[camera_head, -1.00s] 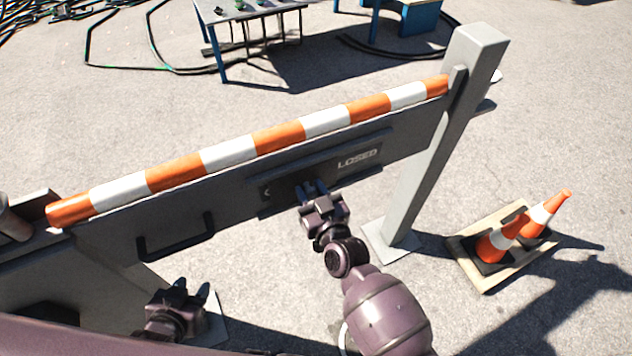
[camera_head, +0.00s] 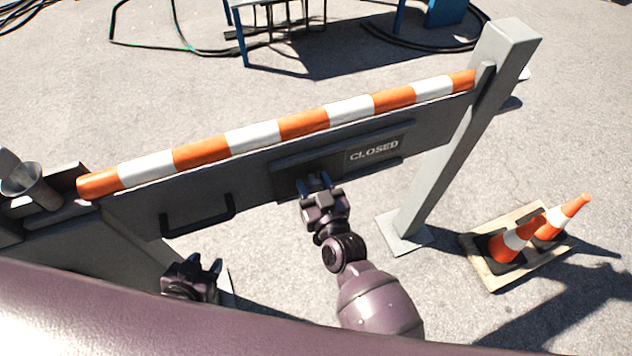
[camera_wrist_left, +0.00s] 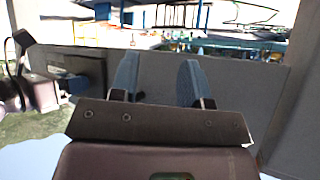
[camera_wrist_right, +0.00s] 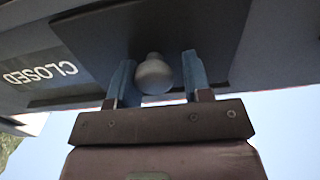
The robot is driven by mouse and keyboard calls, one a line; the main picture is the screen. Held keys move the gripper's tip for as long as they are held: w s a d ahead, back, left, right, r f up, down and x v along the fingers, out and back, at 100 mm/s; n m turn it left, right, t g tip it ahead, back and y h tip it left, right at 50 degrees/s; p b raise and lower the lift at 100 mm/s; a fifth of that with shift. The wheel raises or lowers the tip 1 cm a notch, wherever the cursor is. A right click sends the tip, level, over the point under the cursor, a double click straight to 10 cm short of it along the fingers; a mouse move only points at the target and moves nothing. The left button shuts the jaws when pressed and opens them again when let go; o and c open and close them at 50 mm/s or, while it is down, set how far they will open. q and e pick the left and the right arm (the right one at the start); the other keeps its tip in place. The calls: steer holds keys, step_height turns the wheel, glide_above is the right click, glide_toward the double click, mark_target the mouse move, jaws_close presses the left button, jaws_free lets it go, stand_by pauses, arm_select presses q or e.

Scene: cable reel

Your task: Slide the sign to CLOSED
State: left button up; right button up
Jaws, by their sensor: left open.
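The sign's word CLOSED (camera_head: 374,150) is fully uncovered at the right of a dark recessed frame on the barrier. A dark sliding cover (camera_wrist_right: 195,30) sits beside the word and bears a round grey knob (camera_wrist_right: 153,74). My right gripper (camera_head: 319,181) is at this cover. In the right wrist view its fingers (camera_wrist_right: 158,80) are apart, one each side of the knob, with a gap at the right finger; contact on the left is unclear. My left gripper (camera_head: 202,268) is open and empty, low in front of the barrier, below its black handle (camera_head: 198,215).
The barrier has an orange and white striped top rail (camera_head: 280,130) and ends at a grey post (camera_head: 455,140). A metal cup (camera_head: 30,188) is at the left.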

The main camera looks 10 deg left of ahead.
steer(key=shift+o, duration=1.3)
steer(key=shift+a, duration=0.1)
steer(key=shift+s, duration=0.1)
steer(key=shift+s+d, duration=0.25)
steer(key=shift+d, duration=0.05)
steer(key=p+v, duration=0.1)
steer(key=v, duration=0.9)
